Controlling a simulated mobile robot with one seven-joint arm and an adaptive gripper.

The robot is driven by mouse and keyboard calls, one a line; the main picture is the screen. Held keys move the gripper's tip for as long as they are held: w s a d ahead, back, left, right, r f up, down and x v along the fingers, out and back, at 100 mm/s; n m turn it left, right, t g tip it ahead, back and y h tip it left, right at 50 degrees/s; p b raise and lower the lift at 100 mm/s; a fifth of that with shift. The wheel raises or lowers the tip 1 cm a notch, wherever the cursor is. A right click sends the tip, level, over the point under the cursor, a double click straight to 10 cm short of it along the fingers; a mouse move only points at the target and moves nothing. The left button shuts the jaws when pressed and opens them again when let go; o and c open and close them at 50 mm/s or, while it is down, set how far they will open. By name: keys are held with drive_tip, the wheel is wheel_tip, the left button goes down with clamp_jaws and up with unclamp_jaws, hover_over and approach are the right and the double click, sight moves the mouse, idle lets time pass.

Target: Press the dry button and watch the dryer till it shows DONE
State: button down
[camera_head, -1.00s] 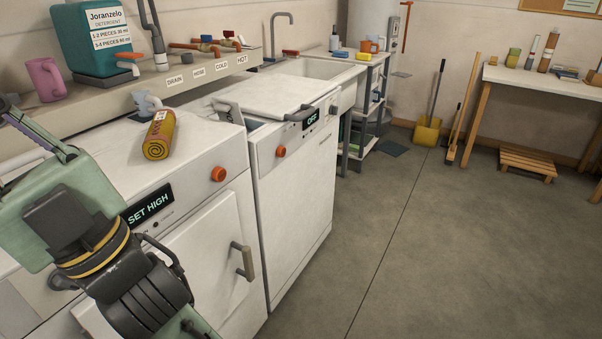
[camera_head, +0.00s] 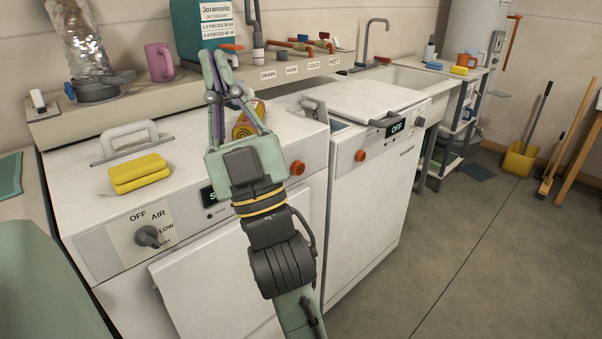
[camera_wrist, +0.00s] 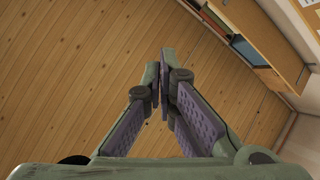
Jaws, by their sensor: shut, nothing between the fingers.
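The dryer is the white left machine (camera_head: 85,205) in the head view. Its dial (camera_head: 148,237) sits on a panel marked OFF, AIR, LOW and HIGH; I cannot tell its exact setting. Its dark display (camera_head: 209,197) is mostly hidden by my arm, with only an "S" showing. A round orange-red button (camera_head: 297,168) is at the right of its front panel, uncovered. My gripper (camera_head: 218,58) is shut and empty, raised above the dryer top with its fingers pointing up, left of the button. Its shut fingertips (camera_wrist: 165,62) also show in the wrist view.
A yellow sponge (camera_head: 138,173) and a rolled yellow-brown item (camera_head: 242,128) lie on the dryer top. The right machine (camera_head: 370,205) has a similar orange-red button (camera_head: 360,155) and a display reading OFF (camera_head: 393,127).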

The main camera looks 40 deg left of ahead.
sight(298, 168)
drive_tip(key=w+a+f+m+t+h+b, duration=0.15)
drive_tip(key=w+f+t+h, duration=0.3)
drive_tip(key=w+f, duration=0.45)
drive_tip(key=w+a+f+m+t+h+b, duration=0.1)
drive_tip(key=w+a+f+m+t+h, duration=0.2)
drive_tip(key=w+f+h, duration=0.45)
drive_tip(key=w+d+f+h, duration=0.2)
drive_tip(key=w+f, duration=0.4)
drive_tip(key=f, duration=0.2)
drive_tip(key=w+d+f+h, duration=0.1)
drive_tip(key=w+f+h, duration=0.2)
drive_tip(key=w+f, duration=0.2)
wheel_tip(298, 168, down, 3)
drive_tip(key=shift+w+d+f+n+t+b, duration=0.2)
drive_tip(key=shift+w+d+n+t+b, duration=0.15)
drive_tip(key=shift+d+b, duration=0.05)
drive_tip(key=a, duration=0.8)
drive_tip(key=shift+w+a, duration=0.3)
drive_tip(key=shift+a, duration=0.1)
drive_tip(key=shift+a+r, duration=0.1)
drive_tip(key=shift+a, duration=0.05)
drive_tip(key=shift+a, duration=0.3)
